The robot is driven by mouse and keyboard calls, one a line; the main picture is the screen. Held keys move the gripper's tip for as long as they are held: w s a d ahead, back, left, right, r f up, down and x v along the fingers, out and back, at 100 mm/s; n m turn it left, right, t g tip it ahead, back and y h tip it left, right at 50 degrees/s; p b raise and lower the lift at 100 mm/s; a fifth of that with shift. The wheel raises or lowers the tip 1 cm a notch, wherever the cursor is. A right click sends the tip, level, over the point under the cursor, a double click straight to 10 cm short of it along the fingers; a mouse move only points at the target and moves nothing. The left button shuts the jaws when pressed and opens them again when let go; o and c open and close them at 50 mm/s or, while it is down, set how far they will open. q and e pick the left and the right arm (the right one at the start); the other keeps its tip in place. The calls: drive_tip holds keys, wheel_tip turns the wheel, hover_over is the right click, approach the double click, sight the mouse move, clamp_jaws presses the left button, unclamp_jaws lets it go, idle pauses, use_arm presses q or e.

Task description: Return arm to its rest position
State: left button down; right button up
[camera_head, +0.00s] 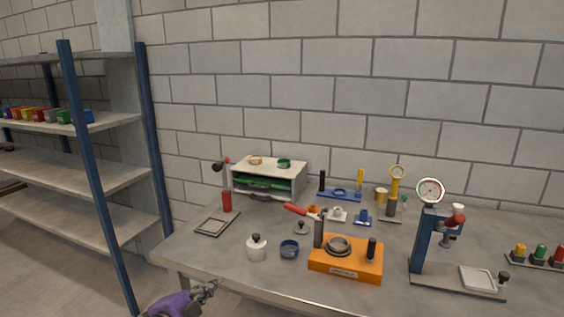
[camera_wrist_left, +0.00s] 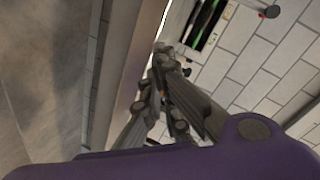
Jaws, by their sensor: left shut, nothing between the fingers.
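My left gripper (camera_head: 208,288) shows at the bottom of the head view, with its purple wrist at the picture's lower edge. It is beside the front left edge of the workbench (camera_head: 215,262), apart from the things on it. In the left wrist view my left gripper (camera_wrist_left: 160,62) has its fingers together, with nothing between them. My right gripper is in neither view.
A blue-posted shelf (camera_head: 88,180) stands left, with bare floor before the bench.

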use_arm(q)
drive_tip(key=s+f+n+g+y+p, duration=0.1)
drive_tip(key=s+f+n, duration=0.4)
drive_tip(key=s, duration=0.9)
drive_tip(key=s+f+n+g+y, duration=0.2)
drive_tip(key=s+f+n, duration=0.3)
drive_tip(key=s+f, duration=0.5)
drive_tip(key=s+a+f+n+g+y+p, duration=0.1)
drive_tip(key=s+f+n, duration=0.4)
drive_tip(key=s, duration=1.5)
wheel_tip(320, 180, down, 3)
drive_tip(key=shift+r+g+y+p, duration=0.1)
drive_tip(key=shift+g+y+p, duration=0.25)
drive_tip(key=shift+g+y, duration=0.25)
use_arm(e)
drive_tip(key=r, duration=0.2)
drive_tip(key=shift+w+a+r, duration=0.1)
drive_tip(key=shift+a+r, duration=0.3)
